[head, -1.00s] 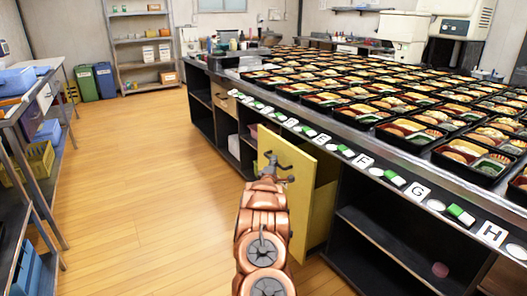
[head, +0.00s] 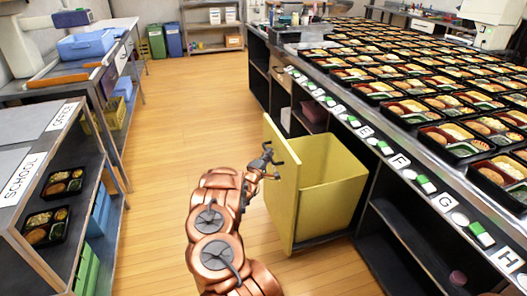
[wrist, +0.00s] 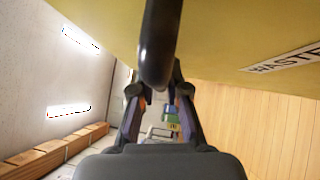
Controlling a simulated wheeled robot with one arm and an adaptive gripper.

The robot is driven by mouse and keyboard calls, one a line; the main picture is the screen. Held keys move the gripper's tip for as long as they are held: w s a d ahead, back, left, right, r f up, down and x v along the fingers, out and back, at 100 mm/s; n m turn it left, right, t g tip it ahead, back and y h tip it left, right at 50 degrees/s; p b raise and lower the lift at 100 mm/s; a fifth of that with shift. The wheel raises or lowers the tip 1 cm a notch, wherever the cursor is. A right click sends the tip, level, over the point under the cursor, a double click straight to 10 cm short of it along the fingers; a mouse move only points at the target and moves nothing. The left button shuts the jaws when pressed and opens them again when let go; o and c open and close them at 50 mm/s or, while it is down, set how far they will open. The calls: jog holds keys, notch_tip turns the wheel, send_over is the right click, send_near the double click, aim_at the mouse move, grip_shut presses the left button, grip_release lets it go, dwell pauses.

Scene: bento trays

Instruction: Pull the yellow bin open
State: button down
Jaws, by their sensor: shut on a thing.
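The yellow bin (head: 330,190) is a pull-out bin under the long counter. It stands well out from the counter, and its open top and inside show in the head view. In the wrist view its yellow front panel (wrist: 230,30) fills the top, with a label reading "WASTE" in part. A black curved handle (wrist: 160,45) on the panel runs between my fingers. My gripper (head: 268,163) is at the front panel's left side, shut on the handle. The handle itself is mostly hidden in the head view.
The counter (head: 350,120) carries many bento trays and a row of letter labels. Its open dark shelves (head: 405,235) lie right of the bin. A shelf unit marked SCHOOL and OFFICE (head: 38,150) stands at the left. The wooden floor (head: 190,110) between them is clear.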

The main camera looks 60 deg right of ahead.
jog(key=shift+w+a, duration=0.2)
jog(key=shift+a, duration=0.05)
jog(key=c, duration=1.2)
grip_release()
jog(key=shift+o, duration=0.2)
jog(key=shift+a, duration=0.15)
jog(key=s+a+f, duration=0.1)
jog(key=a, duration=1)
jog(key=shift+s+a+f, duration=0.3)
jog(key=shift+w, duration=0.1)
